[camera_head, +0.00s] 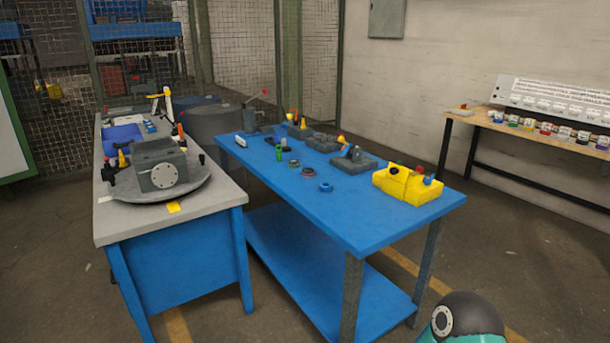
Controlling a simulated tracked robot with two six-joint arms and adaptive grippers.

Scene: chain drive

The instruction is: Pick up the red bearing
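Several small ring-shaped parts lie on the blue table (300,200). A dull reddish ring (308,171), which looks like the red bearing, lies flat near the middle of the tabletop. A greenish ring (294,163) lies just behind it to the left, and a blue ring (326,187) lies in front of it to the right. The rings are small, so detail is hard to make out. Neither gripper is in view. Only a rounded black and teal part of my own body shows at the bottom right edge.
A yellow fixture (407,186) stands at the table's right end. Grey fixtures (354,161) line its far side. A grey workbench (215,205) with a machine on a round plate (160,185) stands to the left. The tabletop's front left area is clear. A wooden shelf table (550,137) stands right.

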